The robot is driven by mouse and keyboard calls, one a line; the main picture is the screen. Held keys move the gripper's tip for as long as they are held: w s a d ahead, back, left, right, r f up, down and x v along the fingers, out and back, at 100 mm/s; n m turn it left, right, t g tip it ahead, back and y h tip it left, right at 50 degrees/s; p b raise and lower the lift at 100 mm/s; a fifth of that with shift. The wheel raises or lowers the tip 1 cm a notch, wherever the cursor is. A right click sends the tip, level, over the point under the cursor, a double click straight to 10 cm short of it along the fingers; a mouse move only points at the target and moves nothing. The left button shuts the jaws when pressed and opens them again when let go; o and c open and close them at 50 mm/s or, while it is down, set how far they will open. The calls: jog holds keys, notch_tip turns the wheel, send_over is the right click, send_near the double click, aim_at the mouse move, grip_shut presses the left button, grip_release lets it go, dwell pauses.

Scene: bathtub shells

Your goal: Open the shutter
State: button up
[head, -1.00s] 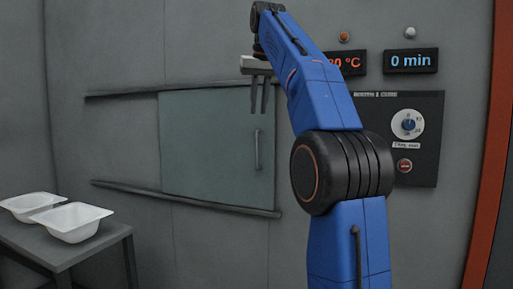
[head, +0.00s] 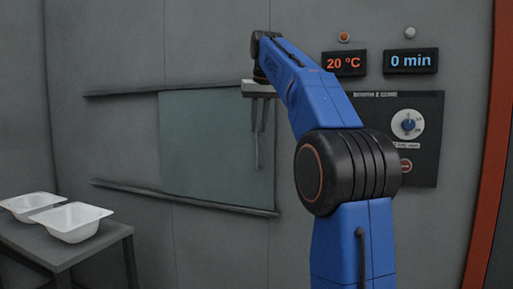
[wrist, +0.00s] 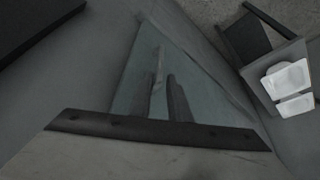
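The shutter (head: 205,150) is a flat grey-green panel set between two dark rails, at the right end of them. It also shows in the wrist view (wrist: 137,85). Its upright bar handle (head: 257,157) is near its right edge, and the bar also shows beyond my fingers in the wrist view (wrist: 160,58). My gripper (head: 258,128) points down in front of the handle's upper part, with its two fingers apart. The fingers partly overlap the handle in the head view. I cannot tell whether they touch it. Nothing is seen held.
The upper rail (head: 120,93) and lower rail (head: 125,187) run left past the shutter along bare wall. A table (head: 115,246) with white tubs (head: 75,222) stands at the lower left. A control panel (head: 425,160) with a dial is right of my arm.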

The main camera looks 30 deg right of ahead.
aim_at(257, 142)
jog(key=x, duration=0.9)
jog(key=shift+w+f, duration=0.1)
jog(key=shift+c, duration=0.7)
grip_shut()
